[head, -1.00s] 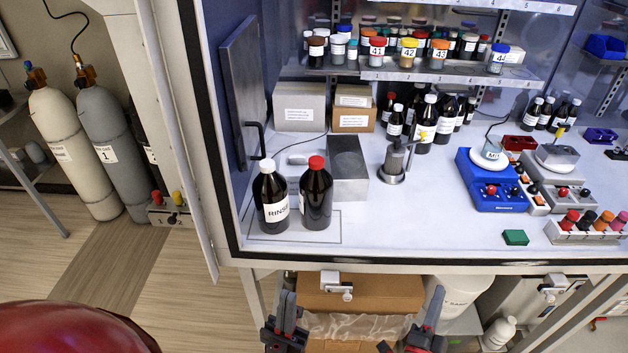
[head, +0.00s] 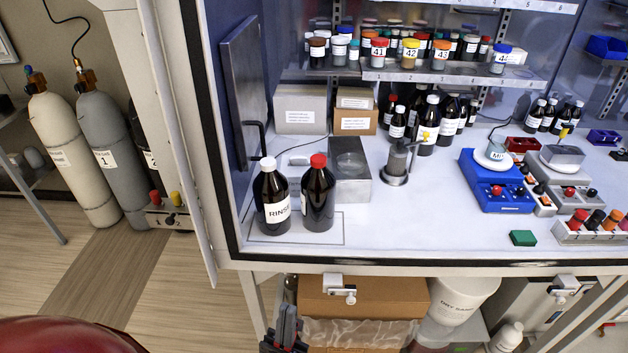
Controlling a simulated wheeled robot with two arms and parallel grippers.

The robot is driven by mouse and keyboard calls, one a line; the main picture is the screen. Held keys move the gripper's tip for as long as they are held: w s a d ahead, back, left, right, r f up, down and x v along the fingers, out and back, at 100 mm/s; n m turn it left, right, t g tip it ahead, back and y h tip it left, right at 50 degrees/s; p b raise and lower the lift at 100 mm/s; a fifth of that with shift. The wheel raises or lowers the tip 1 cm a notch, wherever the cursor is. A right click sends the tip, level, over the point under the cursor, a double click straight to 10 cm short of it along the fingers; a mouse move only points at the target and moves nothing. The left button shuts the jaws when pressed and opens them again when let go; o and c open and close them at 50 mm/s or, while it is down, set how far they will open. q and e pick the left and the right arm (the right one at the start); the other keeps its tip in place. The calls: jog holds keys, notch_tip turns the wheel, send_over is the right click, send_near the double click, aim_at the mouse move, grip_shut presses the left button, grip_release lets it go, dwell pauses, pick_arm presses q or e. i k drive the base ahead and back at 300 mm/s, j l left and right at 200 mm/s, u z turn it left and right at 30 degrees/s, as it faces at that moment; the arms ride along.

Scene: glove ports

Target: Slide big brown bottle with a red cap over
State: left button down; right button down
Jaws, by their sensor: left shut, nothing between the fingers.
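The big brown bottle with a red cap (head: 317,200) stands upright inside the enclosure, near the front left of the white work surface. A brown bottle with a white cap (head: 271,203), labelled RINSE, stands upright close on its left. Both stand at a thin rectangular outline (head: 335,242) drawn on the surface. My left gripper (head: 286,322) is shut and empty, below the enclosure's front edge and well apart from the bottles. My right gripper does not show.
A grey metal block (head: 349,187) stands just right of and behind the red-capped bottle, with a metal cylinder on a round base (head: 396,165) beyond it. The surface right of the bottles is clear up to a green block (head: 523,237).

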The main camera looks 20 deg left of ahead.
aim_at(318, 183)
jog(key=k+j, duration=1.2)
jog(key=j, duration=0.1)
